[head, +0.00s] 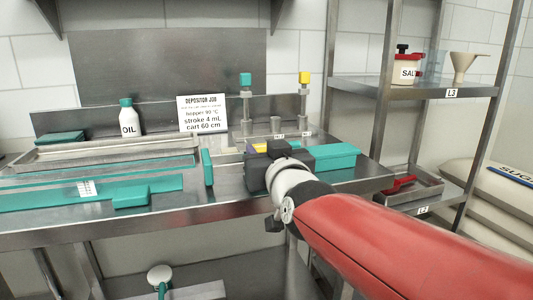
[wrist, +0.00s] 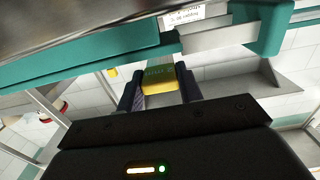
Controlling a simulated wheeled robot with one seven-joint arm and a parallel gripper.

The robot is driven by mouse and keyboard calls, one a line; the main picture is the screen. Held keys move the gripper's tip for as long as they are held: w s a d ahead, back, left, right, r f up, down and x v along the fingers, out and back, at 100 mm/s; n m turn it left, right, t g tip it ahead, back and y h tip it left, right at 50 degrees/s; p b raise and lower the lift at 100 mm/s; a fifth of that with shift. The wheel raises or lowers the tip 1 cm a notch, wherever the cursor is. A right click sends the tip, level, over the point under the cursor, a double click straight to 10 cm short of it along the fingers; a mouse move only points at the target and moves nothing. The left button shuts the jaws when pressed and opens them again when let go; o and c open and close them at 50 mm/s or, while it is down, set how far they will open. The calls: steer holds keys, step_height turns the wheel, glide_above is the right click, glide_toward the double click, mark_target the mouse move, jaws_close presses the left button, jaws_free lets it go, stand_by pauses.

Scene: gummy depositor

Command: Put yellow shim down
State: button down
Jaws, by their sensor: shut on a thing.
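My gripper (wrist: 160,90) is shut on the yellow shim (wrist: 159,86), which sits between its two dark fingers in the wrist view. The shim's top is shaded greenish and its front is bright yellow. In the head view only a small strip of the yellow shim (head: 262,147) shows behind my gripper (head: 258,160), at the right part of the steel table. The wrist view has teal parts close above the shim. I cannot tell whether the shim touches anything under it.
A teal block (head: 333,157) lies right of my gripper, and an upright teal piece (head: 208,168) stands left. Two posts, capped teal (head: 246,79) and yellow (head: 305,76), rise behind. A steel tray (head: 110,153), oil bottle (head: 129,120) and job sign (head: 202,113) stand left. A shelf rack (head: 430,91) is right.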

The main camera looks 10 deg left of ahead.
steer(key=shift+f, duration=0.1)
steer(key=shift+f+b, duration=0.35)
steer(key=shift+b, duration=0.2)
steer(key=shift+f, duration=0.2)
steer(key=c, duration=0.9)
jaws_free()
steer(key=shift+r, duration=0.1)
steer(key=shift+r+p, duration=0.6)
steer(key=shift+r, duration=0.05)
steer(key=b+v, duration=0.2)
steer(key=v, duration=1)
steer(key=shift+s+f, duration=0.1)
